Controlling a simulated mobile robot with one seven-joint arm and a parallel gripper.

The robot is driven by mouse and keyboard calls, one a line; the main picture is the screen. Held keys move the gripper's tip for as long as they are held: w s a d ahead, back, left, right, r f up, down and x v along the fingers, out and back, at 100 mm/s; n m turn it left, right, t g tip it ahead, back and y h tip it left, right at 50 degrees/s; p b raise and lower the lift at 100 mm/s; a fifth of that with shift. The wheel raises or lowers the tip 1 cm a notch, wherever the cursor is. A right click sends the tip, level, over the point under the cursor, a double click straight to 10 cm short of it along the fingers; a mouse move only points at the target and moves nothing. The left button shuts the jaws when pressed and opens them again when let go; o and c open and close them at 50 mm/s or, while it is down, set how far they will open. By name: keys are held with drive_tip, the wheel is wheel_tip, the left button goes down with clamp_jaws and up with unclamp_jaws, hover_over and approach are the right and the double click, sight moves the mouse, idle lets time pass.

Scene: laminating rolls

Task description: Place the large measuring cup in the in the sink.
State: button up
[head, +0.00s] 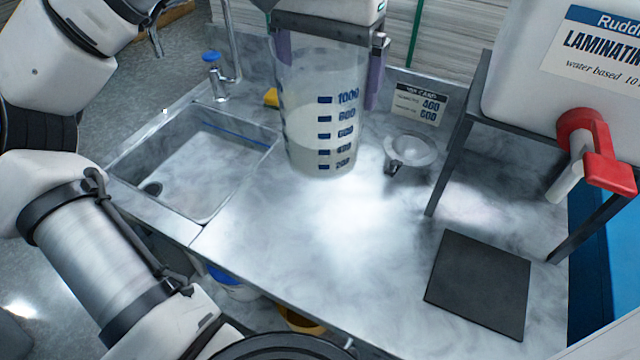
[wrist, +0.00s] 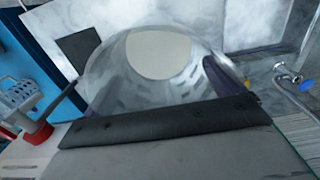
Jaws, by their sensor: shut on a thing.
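The large measuring cup (head: 322,115) is clear with blue scale marks and holds a whitish content at its lower part. It is upright in the head view, to the right of the sink; I cannot tell if its base touches the counter. My gripper (head: 328,40) is shut on the cup's upper part, with a finger on each side. In the wrist view the cup (wrist: 190,85) shows from above, its round pale inside visible past my gripper. The sink (head: 190,165) is a rectangular metal basin at the left, with a dark drain; no cup is in it.
A tap (head: 218,80) with a blue knob stands behind the sink. A small clear cup (head: 410,150) and a sign (head: 415,103) are right of the measuring cup. A dark stand (head: 450,140) holds a white container (head: 540,90) with a red tap (head: 600,150). A black mat (head: 478,283) lies front right.

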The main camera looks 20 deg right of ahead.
wheel_tip(320, 180, down, 20)
drive_tip(key=p, duration=0.2)
idle(0.4)
drive_tip(key=shift+f, duration=0.1)
drive_tip(key=o, duration=1.5)
wheel_tip(320, 180, up, 12)
drive_tip(key=shift+r+b, duration=0.2)
drive_tip(key=shift+b, duration=0.65)
